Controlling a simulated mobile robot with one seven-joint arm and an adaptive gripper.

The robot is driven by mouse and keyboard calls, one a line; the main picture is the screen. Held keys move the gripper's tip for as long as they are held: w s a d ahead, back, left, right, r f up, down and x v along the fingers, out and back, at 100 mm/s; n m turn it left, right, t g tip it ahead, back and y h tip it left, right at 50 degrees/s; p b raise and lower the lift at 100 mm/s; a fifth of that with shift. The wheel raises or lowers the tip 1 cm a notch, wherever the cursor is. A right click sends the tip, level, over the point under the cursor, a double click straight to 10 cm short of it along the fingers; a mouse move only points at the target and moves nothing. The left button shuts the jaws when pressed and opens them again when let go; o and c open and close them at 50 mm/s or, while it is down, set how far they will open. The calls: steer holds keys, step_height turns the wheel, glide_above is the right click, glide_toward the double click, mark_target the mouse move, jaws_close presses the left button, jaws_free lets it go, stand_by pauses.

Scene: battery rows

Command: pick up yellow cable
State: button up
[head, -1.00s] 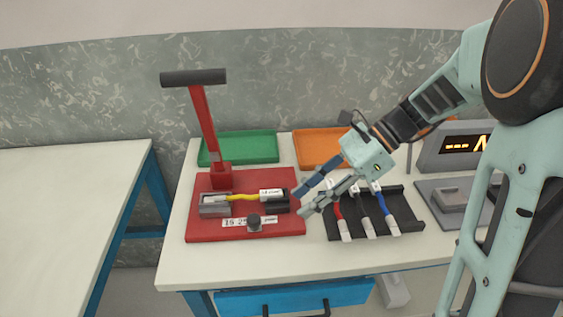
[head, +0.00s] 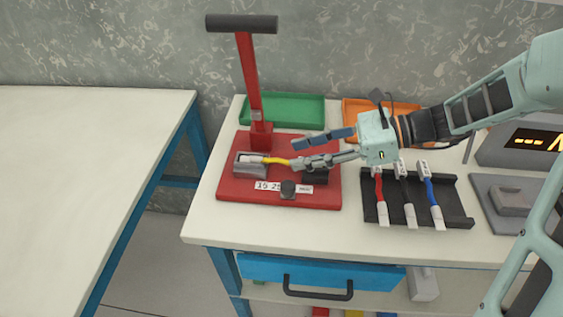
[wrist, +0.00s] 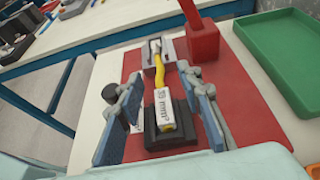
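The yellow cable (head: 277,161) lies across the red press fixture (head: 235,193). One end rests in a grey metal block (head: 246,171); the other has a white label. In the wrist view the cable (wrist: 158,75) runs away from me, its labelled end (wrist: 163,108) on a black block (wrist: 153,138). My gripper (head: 298,153) is open above the fixture's right part, and hides the labelled end in the head view. In the wrist view its fingers (wrist: 163,100) stand on either side of the labelled end, apart from it.
The press lever (head: 250,80) stands upright behind the cable. A green tray (head: 285,96) and an orange tray (head: 410,105) lie at the back. A black rack (head: 455,205) to the right holds red, black and blue cables.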

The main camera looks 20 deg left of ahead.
mark_target(281, 159)
steer(key=b+x, duration=0.1)
steer(key=x, duration=0.3)
steer(key=shift+s+f, duration=0.1)
steer(key=shift+d, duration=0.1)
steer(key=shift+c, duration=0.5)
jaws_close()
